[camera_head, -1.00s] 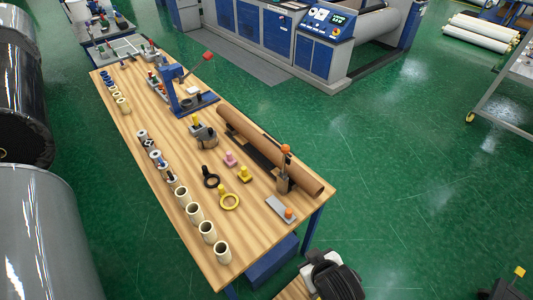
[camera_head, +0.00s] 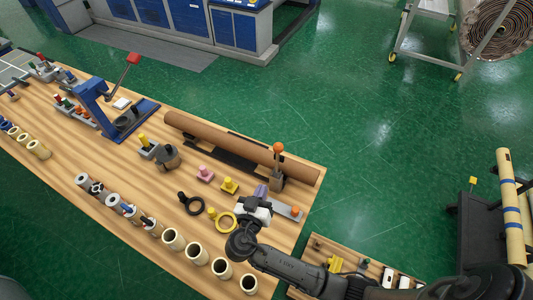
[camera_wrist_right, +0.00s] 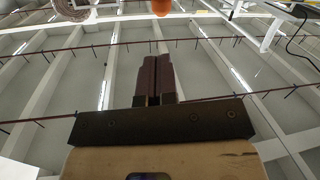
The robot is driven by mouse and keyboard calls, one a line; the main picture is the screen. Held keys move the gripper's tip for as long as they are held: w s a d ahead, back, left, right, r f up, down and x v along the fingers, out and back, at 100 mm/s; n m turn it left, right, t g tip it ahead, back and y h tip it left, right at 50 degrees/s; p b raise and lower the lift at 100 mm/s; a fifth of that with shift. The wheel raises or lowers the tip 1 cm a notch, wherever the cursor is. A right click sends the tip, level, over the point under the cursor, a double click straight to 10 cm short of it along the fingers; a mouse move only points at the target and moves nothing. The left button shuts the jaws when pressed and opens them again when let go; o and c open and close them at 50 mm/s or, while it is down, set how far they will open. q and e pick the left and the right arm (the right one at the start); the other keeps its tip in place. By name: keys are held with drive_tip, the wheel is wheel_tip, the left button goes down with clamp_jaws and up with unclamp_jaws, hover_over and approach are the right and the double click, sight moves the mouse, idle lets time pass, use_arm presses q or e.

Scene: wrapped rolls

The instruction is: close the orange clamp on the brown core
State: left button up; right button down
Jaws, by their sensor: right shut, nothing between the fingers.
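The brown core (camera_head: 225,136) lies in a dark cradle along the far edge of the wooden table. The clamp's orange knob (camera_head: 278,147) tops an upright lever above a grey-brown clamp body (camera_head: 277,182) near the core's right end. My right gripper (camera_head: 262,190) is shut and empty, just left of and nearer than the clamp body; I cannot tell if they touch. In the right wrist view its shut fingers (camera_wrist_right: 155,78) point up the picture, with the orange knob (camera_wrist_right: 162,7) beyond them at the top edge. My left gripper is out of view.
A grey plate with another orange knob (camera_head: 296,210) lies right of my gripper. A yellow ring (camera_head: 227,222), a black ring (camera_head: 191,204), pink (camera_head: 205,173) and yellow (camera_head: 229,185) knobbed pieces lie left. Several pale cores line the near edge. A blue press (camera_head: 120,110) stands farther left.

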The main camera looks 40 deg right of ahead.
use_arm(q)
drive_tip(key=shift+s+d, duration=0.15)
use_arm(e)
drive_tip(key=shift+m, duration=1.2)
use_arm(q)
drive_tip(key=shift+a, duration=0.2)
use_arm(e)
drive_tip(key=p, duration=0.5)
approach(277, 152)
drive_tip(key=x, duration=0.6)
drive_tip(key=shift+r, duration=0.25)
drive_tip(key=shift+w+d+f, duration=0.2)
drive_tip(key=shift+w+d, duration=0.15)
drive_tip(key=shift+d, duration=0.25)
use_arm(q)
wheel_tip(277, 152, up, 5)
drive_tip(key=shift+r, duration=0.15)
